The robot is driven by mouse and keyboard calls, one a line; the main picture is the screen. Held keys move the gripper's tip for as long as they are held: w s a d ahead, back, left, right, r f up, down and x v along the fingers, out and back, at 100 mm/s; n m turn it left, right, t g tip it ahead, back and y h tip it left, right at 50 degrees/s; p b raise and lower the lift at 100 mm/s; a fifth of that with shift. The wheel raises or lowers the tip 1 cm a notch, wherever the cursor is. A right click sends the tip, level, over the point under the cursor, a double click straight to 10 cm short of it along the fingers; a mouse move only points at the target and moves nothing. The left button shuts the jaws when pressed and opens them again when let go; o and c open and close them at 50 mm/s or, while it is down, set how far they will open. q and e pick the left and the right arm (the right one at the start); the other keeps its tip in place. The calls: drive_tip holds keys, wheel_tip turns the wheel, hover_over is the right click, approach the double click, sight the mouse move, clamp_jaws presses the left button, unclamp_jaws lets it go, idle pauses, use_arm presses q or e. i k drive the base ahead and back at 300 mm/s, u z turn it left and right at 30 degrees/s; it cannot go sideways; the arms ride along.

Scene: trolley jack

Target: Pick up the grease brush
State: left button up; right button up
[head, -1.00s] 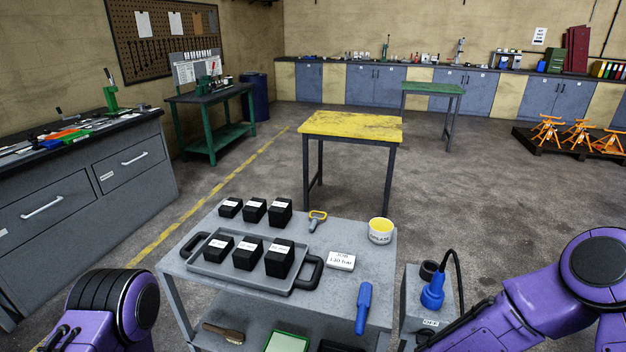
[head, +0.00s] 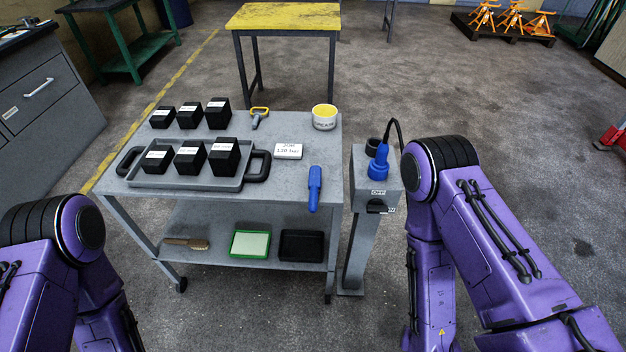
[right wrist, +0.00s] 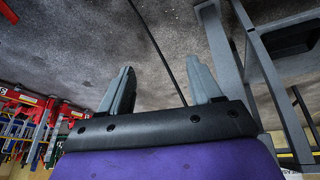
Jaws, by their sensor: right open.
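A brush (head: 187,243) with a wooden handle and pale bristles lies on the left part of the trolley's lower shelf (head: 220,258) in the head view. A tub labelled GREASE (head: 324,122), with yellow contents, stands at the back right of the trolley top (head: 270,190). My right gripper (right wrist: 160,78) shows in the right wrist view, open and empty, with its fingers apart over bare floor. The head view shows my two arms but neither gripper. My left gripper is not in view.
A tray (head: 146,177) with black blocks, a yellow-handled tool (head: 259,117), a white card (head: 289,151) and a blue-handled tool (head: 314,188) lie on top. A green-rimmed tray (head: 250,244) and black tray (head: 301,246) are beside the brush. A grey post (head: 355,220) stands right.

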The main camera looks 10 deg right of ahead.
sight(315, 171)
drive_tip(key=k, duration=0.5)
drive_tip(key=z, duration=1)
drive_tip(key=i, duration=1)
